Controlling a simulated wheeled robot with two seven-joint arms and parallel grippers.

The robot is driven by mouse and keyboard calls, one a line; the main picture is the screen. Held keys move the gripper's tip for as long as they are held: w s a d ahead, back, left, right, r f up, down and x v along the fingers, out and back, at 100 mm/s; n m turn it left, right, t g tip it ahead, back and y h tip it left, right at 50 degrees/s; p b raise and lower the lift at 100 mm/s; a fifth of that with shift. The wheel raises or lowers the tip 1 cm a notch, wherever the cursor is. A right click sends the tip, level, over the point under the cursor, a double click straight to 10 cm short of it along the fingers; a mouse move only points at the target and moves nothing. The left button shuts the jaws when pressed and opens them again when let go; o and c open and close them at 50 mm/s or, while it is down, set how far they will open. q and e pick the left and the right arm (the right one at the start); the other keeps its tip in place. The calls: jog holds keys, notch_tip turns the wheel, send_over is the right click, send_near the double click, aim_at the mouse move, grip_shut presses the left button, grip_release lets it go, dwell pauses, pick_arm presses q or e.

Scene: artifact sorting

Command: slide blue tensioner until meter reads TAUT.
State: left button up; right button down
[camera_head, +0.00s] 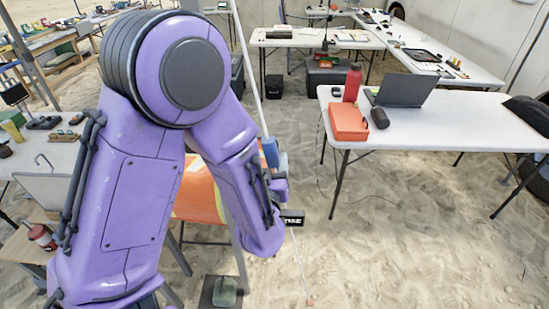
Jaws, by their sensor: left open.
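A white guy line runs down from the top of the view to an orange peg (310,302) in the sand. A blue piece (270,152), which looks like the tensioner, shows on the line just past my left forearm. A black meter (292,218) with white letters shows lower on the line; I can read "ENSE", and its left part is hidden by my arm. My left gripper (279,187) is mostly hidden behind my purple arm, close below the blue piece. It is open; contact with the blue piece cannot be made out. My right gripper is out of view.
An orange and yellow panel (196,192) stands behind my left arm. A white table (440,125) at right holds a laptop (405,90), a red bottle (352,83) and an orange case (348,121). Open sand lies at the lower right.

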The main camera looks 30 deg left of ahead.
aim_at(272, 148)
pick_arm(q)
jog(key=shift+w+a+r+p, duration=0.25)
jog(key=shift+w+p, duration=0.1)
jog(key=shift+w, duration=0.15)
jog(key=shift+w+a+r+p, duration=0.15)
jog(key=shift+w+a+p, duration=0.15)
jog(key=shift+w, duration=0.15)
jog(key=x, duration=0.2)
jog(key=p+x, duration=0.1)
jog(key=x, duration=0.1)
jog(key=shift+a+f, duration=0.1)
jog(key=shift+f, duration=0.25)
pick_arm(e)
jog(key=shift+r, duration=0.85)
